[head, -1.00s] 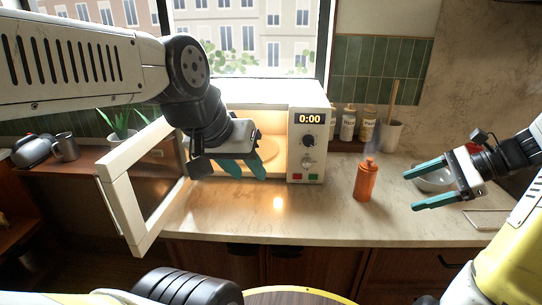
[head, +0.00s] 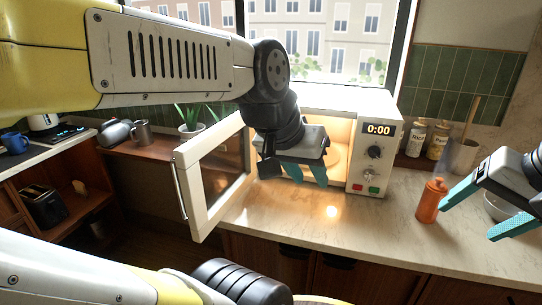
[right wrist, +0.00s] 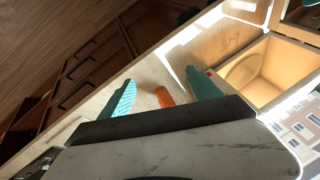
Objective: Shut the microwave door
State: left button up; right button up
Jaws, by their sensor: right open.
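The white microwave (head: 375,150) stands on the counter with its inside lit and its display reading 0:00. Its door (head: 208,190) is hinged at the left and stands wide open toward me, past the counter's front edge. My left gripper (head: 305,174) is in front of the microwave opening, on the inner side of the door, with its two teal fingers apart and nothing between them. My right gripper (head: 476,215) is open and empty at the right, near an orange bottle. The right wrist view also shows the lit microwave cavity (right wrist: 245,72).
The orange bottle (head: 431,201) stands right of the microwave, close to my right fingers; it also shows in the right wrist view (right wrist: 164,97). A bowl (head: 500,205) is partly hidden behind my right gripper. Jars (head: 416,138), a potted plant (head: 190,122) and a mug (head: 141,133) stand around.

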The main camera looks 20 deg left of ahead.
aim_at(215, 167)
jog(key=k+j, duration=0.15)
jog(key=j, duration=0.15)
jog(key=k+j, duration=0.15)
jog(key=j, duration=0.2)
jog(key=k+j+z, duration=0.1)
jog(key=j, duration=0.2)
jog(key=j+z, duration=0.1)
jog(key=j, duration=1)
jog(key=i+j, duration=0.4)
jog(key=k+j, duration=0.1)
jog(key=k, duration=0.5)
jog(key=k+j+z, duration=0.15)
jog(key=k, duration=0.4)
